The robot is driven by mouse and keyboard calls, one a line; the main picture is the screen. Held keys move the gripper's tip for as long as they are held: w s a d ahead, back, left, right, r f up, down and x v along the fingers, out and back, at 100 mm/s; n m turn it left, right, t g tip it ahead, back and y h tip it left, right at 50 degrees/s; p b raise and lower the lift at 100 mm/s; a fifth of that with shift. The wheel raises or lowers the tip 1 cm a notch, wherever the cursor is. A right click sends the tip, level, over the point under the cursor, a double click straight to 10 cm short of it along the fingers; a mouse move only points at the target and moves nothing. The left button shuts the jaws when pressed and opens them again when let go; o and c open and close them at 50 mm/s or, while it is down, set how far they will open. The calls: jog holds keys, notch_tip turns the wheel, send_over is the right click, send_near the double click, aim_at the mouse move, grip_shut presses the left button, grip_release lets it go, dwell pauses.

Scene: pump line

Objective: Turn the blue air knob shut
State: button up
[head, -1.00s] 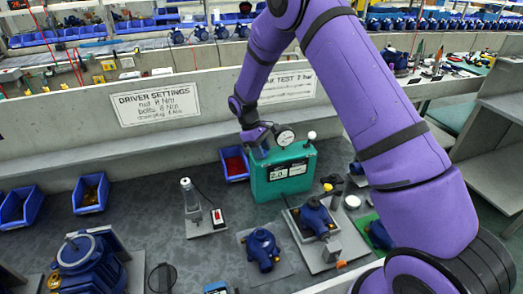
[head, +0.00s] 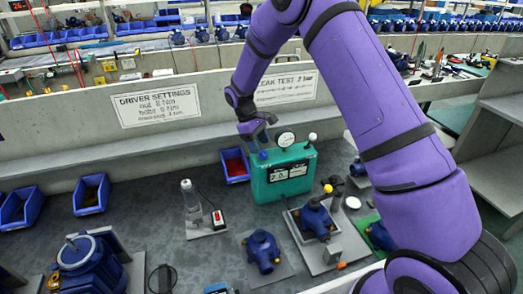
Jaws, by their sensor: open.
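The green leak-test box (head: 284,176) stands on the dark bench mat, with a round white gauge (head: 286,139), a white-topped lever (head: 312,137) and a small display (head: 277,177) on its front. The blue air knob (head: 262,155) shows on the left of the box's top. My gripper (head: 260,141) is above the knob, its fingers open and apart from it by a small gap. The fingers are small in view, so their exact spacing is hard to see.
A red-filled blue bin (head: 235,165) stands just left of the box. A pump in a fixture (head: 316,219) stands in front right, and a loose blue pump part (head: 263,250) in front. A grey wall with signs (head: 157,104) rises behind.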

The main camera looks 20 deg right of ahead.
jog(key=v, duration=0.7)
jog(key=shift+r, duration=0.15)
jog(key=s+d+r+m+t+y, duration=0.1)
jog(key=s+d+r+m+t, duration=0.15)
jog(key=s+r, duration=0.8)
jog(key=s+d+r+m+t+y, duration=0.15)
jog(key=s+d+r, duration=0.4)
jog(key=r, duration=0.75)
jog(key=s+d+r+m+t, duration=0.2)
jog(key=s+m+t, duration=0.2)
jog(key=s, duration=2.1)
jog(key=shift+r+m+t+y, duration=0.25)
jog(key=shift+m+t+y, duration=0.1)
jog(key=shift+m+t, duration=0.05)
